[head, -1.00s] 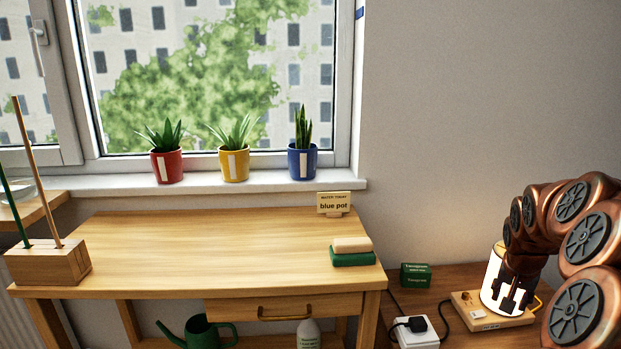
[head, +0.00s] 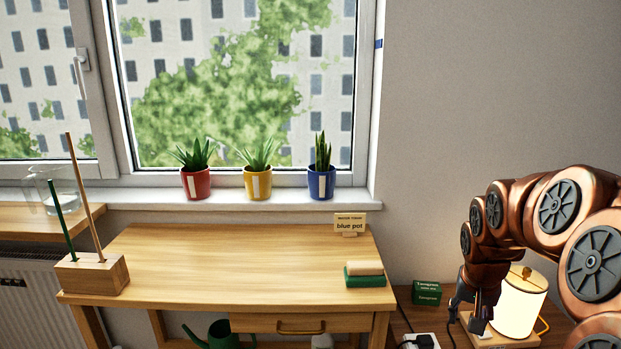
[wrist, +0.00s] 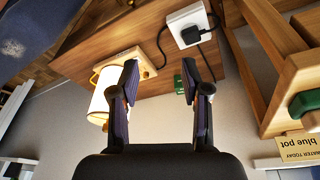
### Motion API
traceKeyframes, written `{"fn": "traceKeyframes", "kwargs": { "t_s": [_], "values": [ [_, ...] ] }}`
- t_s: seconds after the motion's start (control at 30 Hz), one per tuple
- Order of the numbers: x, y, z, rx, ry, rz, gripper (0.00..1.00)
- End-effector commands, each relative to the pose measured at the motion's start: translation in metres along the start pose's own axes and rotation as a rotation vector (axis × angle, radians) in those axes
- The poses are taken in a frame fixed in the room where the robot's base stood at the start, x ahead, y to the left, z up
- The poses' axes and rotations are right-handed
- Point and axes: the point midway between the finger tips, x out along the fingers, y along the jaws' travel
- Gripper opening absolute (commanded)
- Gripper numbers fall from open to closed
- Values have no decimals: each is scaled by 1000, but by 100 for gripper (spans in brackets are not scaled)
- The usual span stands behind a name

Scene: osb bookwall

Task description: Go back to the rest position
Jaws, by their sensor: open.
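My gripper (head: 474,310) is at the lower right in the head view, in front of the lit white lamp (head: 517,303). In the wrist view my gripper (wrist: 160,82) has its two dark fingers apart with nothing between the tips. The lamp shows there left of the fingers (wrist: 98,98), on its wooden base (wrist: 139,66). My arm is folded at the right of the head view and hides part of the lamp.
The wooden table (head: 230,265) bears a card reading "blue pot" (head: 350,224), a sponge-like green block (head: 366,281) and a stick holder (head: 92,275). Red (head: 196,184), yellow (head: 257,184) and blue (head: 321,184) pots stand on the sill. A socket box (wrist: 187,28) and cable lie near the lamp.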

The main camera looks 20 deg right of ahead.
Motion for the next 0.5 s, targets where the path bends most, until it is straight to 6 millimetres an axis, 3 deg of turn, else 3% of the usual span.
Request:
{"fn": "traceKeyframes", "kwargs": {
  "t_s": [0.03,0.2,0.5],
  "values": [
    [-29,-16,10,-49,-17,-8,47],
    [-80,-56,59,-197,-87,-26,47],
    [-165,-90,152,-438,-212,-45,47]
  ]
}}
